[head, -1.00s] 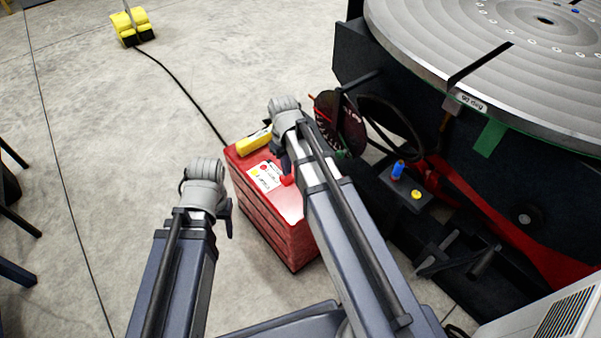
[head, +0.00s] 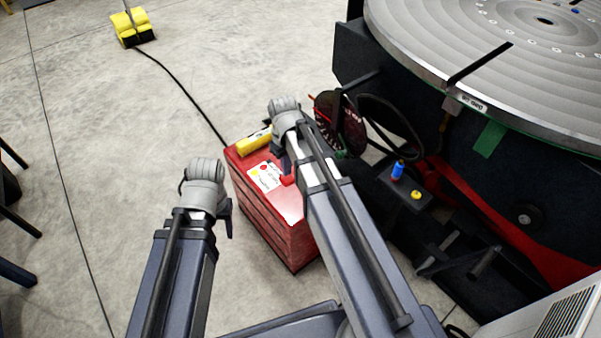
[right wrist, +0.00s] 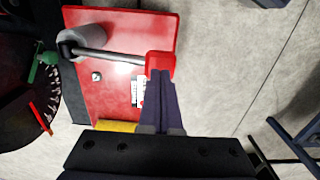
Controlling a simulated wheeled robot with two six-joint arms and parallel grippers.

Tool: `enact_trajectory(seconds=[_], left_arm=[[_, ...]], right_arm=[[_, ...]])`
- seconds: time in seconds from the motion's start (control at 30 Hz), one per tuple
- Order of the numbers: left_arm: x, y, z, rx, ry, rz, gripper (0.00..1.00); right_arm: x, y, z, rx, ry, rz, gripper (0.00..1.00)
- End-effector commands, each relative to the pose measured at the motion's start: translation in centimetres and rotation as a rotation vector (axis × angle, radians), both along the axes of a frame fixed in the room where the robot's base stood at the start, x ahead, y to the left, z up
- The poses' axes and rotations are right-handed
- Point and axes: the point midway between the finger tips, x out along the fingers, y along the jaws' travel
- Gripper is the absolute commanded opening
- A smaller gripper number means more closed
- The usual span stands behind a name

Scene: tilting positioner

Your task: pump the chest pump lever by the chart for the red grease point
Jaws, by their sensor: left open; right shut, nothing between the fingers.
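The red chest (head: 283,241) stands on the floor below my arms. A white chart card (head: 264,178) with red and yellow dots lies on its top; its text is too small to read. In the right wrist view, the pump lever (right wrist: 108,57) is a metal rod running from a grey cylinder (right wrist: 82,43) to a red grip (right wrist: 160,64). My right gripper (right wrist: 160,84) is shut, its fingertips right at the red grip, with nothing held between them. It hides part of the chest top in the head view. My left gripper (head: 229,218) is open and empty, left of the chest.
A yellow block (head: 254,143) lies on the chest's back edge. A dark dial disc (head: 341,124) stands behind the chest. The positioner's round table (head: 480,50) and a control box (head: 405,188) with blue and yellow knobs are at right.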

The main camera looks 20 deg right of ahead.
Motion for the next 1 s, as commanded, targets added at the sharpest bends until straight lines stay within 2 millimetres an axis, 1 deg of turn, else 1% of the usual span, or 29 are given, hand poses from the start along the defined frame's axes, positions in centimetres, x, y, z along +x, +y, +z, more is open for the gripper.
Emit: enact_trajectory(seconds=[0.47,0.57,1.0], left_arm=[[0.0,0.0,-0.1,0.000,0.000,0.000,0.54],[0.0,0.0,-0.4,0.000,0.000,0.000,0.54],[0.0,0.0,-3.0,0.000,0.000,0.000,0.54]], right_arm=[[0.0,0.0,-0.1,0.000,0.000,0.000,0.00],[0.0,0.0,-0.5,0.000,0.000,0.000,0.00],[0.0,0.0,-3.0,-0.001,0.000,0.000,0.00]])
